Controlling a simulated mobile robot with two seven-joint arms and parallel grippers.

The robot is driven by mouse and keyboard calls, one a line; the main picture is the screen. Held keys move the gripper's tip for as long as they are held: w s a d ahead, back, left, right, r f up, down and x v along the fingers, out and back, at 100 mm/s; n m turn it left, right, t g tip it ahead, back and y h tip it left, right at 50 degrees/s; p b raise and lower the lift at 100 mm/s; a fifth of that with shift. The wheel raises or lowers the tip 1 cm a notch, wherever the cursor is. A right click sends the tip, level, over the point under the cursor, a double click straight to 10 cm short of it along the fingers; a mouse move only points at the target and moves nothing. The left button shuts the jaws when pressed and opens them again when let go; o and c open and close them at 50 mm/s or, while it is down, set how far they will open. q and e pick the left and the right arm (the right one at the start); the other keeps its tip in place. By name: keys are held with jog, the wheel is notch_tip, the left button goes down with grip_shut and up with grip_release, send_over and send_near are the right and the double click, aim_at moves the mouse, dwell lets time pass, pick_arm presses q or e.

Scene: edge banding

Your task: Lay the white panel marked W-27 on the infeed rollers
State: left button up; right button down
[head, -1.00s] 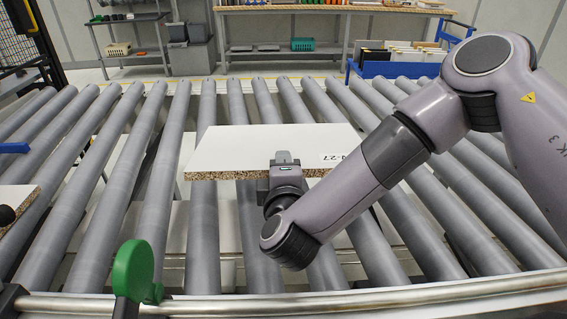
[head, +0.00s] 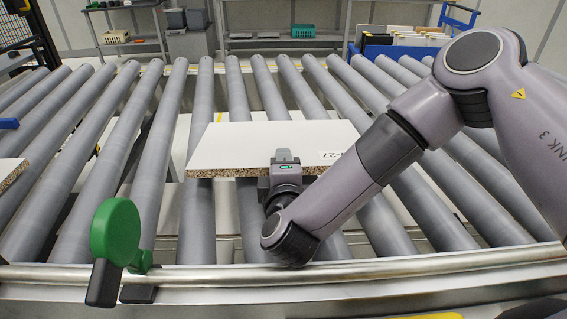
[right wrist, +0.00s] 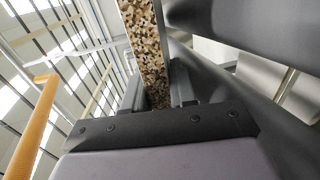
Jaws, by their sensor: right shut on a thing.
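The white panel (head: 250,143) lies flat over the rollers in the middle of the head view, with its speckled chipboard edge towards me. A label at its right end is partly covered by my arm and shows "-27". My right gripper (head: 285,165) is shut on the panel's near edge. The right wrist view shows the chipboard edge (right wrist: 146,45) between the two fingers (right wrist: 158,95). Grey infeed rollers (head: 197,215) run beneath the panel. I cannot tell whether the panel touches them. My left gripper is not in view.
A green round paddle (head: 115,232) stands at the metal front rail (head: 400,267). Another white panel (head: 10,172) shows at the left edge. A blue rack with panels (head: 405,42) stands behind the rollers.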

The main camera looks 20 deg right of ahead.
jog(key=shift+w+r, duration=0.1)
dwell(0.3)
jog(key=c, duration=0.9)
grip_release()
jog(key=shift+o, duration=0.4)
jog(key=o, duration=0.5)
jog(key=shift+f, duration=0.35)
jog(key=o, duration=0.3)
jog(key=shift+r, duration=0.15)
